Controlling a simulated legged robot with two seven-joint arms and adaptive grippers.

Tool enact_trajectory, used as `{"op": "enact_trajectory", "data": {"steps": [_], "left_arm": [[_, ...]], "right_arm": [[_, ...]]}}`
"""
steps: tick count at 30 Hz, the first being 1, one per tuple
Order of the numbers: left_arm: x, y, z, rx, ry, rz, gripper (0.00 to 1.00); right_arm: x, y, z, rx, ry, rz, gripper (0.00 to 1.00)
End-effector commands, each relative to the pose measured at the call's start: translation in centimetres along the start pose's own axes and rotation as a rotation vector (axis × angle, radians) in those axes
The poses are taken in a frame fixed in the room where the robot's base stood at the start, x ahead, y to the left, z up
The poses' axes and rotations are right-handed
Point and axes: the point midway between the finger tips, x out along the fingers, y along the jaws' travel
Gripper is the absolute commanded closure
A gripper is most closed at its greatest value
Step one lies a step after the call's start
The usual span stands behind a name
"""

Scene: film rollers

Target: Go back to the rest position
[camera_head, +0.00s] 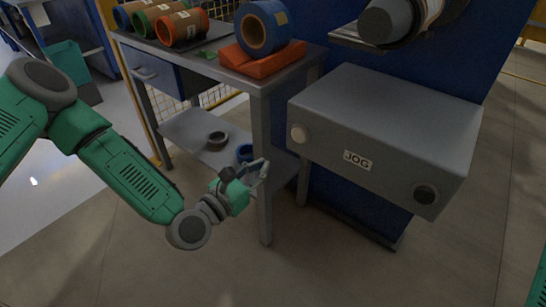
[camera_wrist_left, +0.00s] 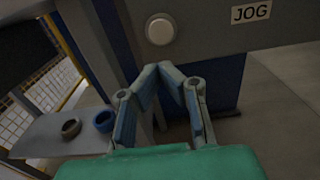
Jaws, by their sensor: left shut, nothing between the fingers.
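The button also shows in the head view (camera_head: 299,133). My right gripper is not in view; only a green piece of my right arm shows at the lower right edge.
The workbench (camera_head: 285,82) holds several film rolls, with a blue roll (camera_head: 262,28) on an orange cradle (camera_head: 262,62). Its lower shelf (camera_head: 185,130) carries a grey ring (camera_head: 217,140) and a blue ring (camera_head: 245,153). A dark roller (camera_head: 387,20) sits above the box. The floor in front is clear.

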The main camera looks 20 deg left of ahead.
Motion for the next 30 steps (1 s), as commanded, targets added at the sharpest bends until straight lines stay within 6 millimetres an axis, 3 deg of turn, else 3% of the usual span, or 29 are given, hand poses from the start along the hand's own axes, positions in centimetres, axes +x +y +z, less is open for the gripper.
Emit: {"op": "enact_trajectory", "data": {"steps": [16, 19, 23, 27, 30], "left_arm": [[-0.1, -0.4, 0.0, 0.009, 0.005, -0.004, 1.0], [-0.5, -1.5, -0.6, 0.077, 0.049, -0.036, 1.0], [-2.4, -4.9, -2.8, 0.333, 0.186, -0.168, 1.0], [-6.9, -8.6, -6.3, 0.762, 0.356, -0.431, 1.0], [-11.0, -9.8, -8.4, 1.075, 0.437, -0.661, 1.0]], "right_arm": [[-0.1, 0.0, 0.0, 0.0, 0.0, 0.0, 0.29], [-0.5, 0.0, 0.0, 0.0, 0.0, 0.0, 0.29], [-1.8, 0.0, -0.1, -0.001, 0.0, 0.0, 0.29], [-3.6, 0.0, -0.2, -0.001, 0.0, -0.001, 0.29], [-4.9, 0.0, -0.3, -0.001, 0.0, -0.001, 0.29]]}}
